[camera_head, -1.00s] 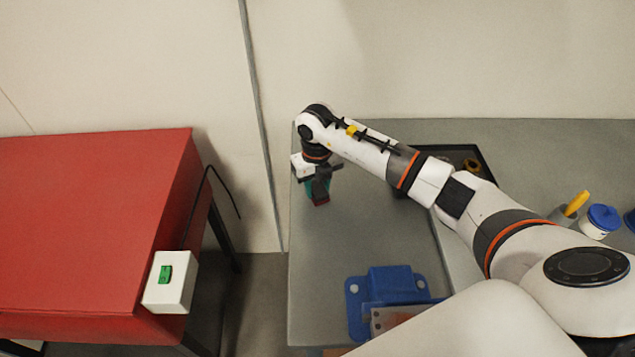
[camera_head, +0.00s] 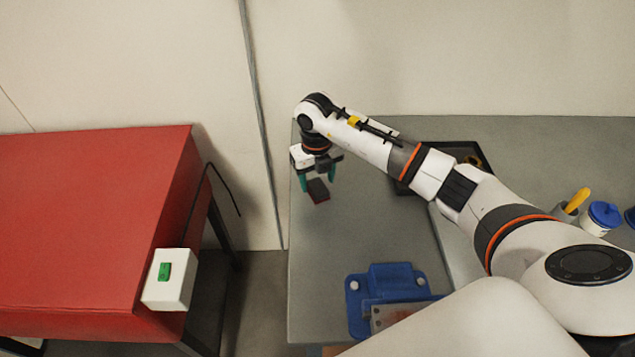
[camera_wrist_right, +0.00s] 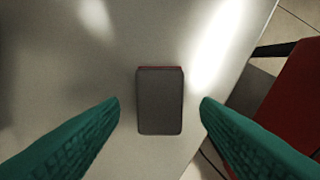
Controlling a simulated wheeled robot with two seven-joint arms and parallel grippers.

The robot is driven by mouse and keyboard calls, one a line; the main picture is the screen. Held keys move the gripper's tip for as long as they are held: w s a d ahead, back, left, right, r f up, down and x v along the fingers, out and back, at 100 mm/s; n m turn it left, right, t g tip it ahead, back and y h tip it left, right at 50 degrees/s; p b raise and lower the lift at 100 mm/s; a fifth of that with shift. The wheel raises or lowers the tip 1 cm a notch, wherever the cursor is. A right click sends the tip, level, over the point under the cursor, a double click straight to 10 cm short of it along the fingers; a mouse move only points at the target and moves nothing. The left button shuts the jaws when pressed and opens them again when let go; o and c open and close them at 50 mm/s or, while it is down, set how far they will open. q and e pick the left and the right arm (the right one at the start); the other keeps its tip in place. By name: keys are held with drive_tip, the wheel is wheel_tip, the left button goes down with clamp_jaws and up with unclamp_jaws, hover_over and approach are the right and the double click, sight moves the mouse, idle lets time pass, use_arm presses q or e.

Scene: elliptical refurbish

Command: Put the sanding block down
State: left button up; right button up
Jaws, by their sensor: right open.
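The sanding block (camera_head: 318,191) is a small dark grey block with a reddish side. It lies on the grey bench top (camera_head: 350,240) near the bench's left edge. In the right wrist view the block (camera_wrist_right: 160,102) sits between and beyond the two green fingers, with a gap on each side. My right gripper (camera_head: 317,180) is open just above the block, fingers pointing down and apart from it. Its fingers also show in the right wrist view (camera_wrist_right: 160,108). My left gripper is not in view.
A blue fixture (camera_head: 390,283) with a metal plate stands at the bench front. A black tray (camera_head: 405,188) lies partly behind my right arm. A blue-lidded pot (camera_head: 603,217) stands at right. A red cabinet (camera_head: 90,220) with a switch box (camera_head: 169,280) is left, across a gap.

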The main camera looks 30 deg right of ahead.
sight(316, 187)
wheel_tip(316, 187, up, 10)
drive_tip(key=b, duration=0.2)
drive_tip(key=shift+r, duration=0.15)
drive_tip(key=shift+a, duration=0.15)
